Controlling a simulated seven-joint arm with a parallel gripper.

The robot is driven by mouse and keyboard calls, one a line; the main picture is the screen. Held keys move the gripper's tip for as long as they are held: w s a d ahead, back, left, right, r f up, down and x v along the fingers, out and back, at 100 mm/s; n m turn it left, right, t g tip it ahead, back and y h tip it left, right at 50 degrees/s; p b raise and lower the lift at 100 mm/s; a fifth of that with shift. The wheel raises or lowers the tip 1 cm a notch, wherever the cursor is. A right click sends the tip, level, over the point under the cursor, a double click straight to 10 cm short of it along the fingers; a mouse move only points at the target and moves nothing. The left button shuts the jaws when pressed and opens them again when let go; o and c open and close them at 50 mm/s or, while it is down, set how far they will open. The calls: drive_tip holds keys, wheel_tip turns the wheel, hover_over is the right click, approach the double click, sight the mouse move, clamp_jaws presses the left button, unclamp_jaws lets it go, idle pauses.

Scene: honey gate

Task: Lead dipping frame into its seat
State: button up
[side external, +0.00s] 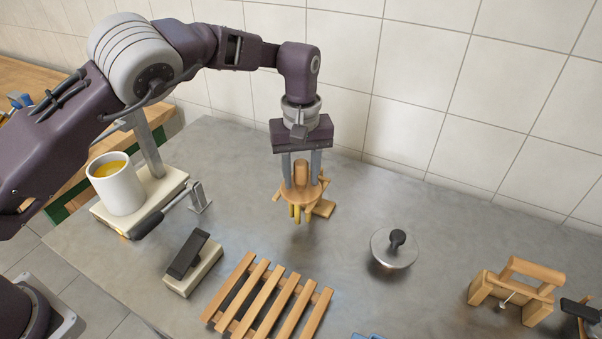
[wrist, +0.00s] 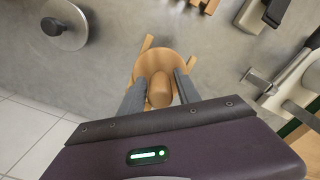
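The dipping frame (side external: 301,194) is a round wooden disc with a thick upright knob, short side arms and several yellow rods hanging below. My gripper (side external: 301,180) points down with one grey finger on each side of the knob, shut on it. In the wrist view the knob (wrist: 160,90) sits between the fingers, over the disc. The rods appear to hang just above the grey worktop. A small flat wooden piece (side external: 324,209) shows beside the frame; I cannot tell whether it belongs to it. Which thing is the seat is not clear.
A white pot with yellow liquid (side external: 117,188) stands on a cream base at left, near a black-handled lever (side external: 147,226). A slatted wooden rack (side external: 268,300), black-topped block (side external: 192,262), round metal lid (side external: 394,249) and wooden handled stand (side external: 517,290) surround clear worktop. A tiled wall stands behind.

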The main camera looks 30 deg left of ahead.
sight(301, 162)
drive_tip(key=shift+r, duration=0.15)
drive_tip(key=shift+r, duration=1.5)
drive_tip(key=shift+r, duration=0.1)
drive_tip(key=shift+o, duration=0.4)
drive_tip(key=o, duration=0.5)
drive_tip(key=o, duration=0.8)
drive_tip(key=shift+c, duration=0.2)
